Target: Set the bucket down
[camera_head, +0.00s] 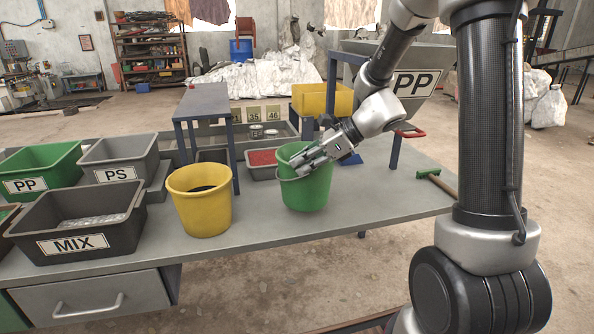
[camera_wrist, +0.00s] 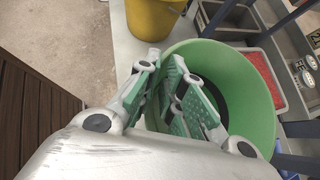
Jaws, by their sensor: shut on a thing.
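The green bucket (camera_head: 306,190) is upright at the right part of the grey workbench (camera_head: 375,207). Its base appears at the level of the bench top, but I cannot tell whether it touches. My gripper (camera_head: 300,160) comes in from the upper right and is shut on the bucket's near rim. In the wrist view the green bucket (camera_wrist: 262,75) fills the right half, and my gripper (camera_wrist: 170,88) has its fingers close together over the rim. The bucket's inside shows dark at the bottom, partly hidden by the fingers.
A yellow bucket (camera_head: 201,208) stands left of the green one. A shallow tray of red material (camera_head: 262,158) is just behind it. Labelled bins, including MIX (camera_head: 75,225), fill the bench's left. A green-headed hammer-like tool (camera_head: 436,181) lies at the right end. Bare bench lies between.

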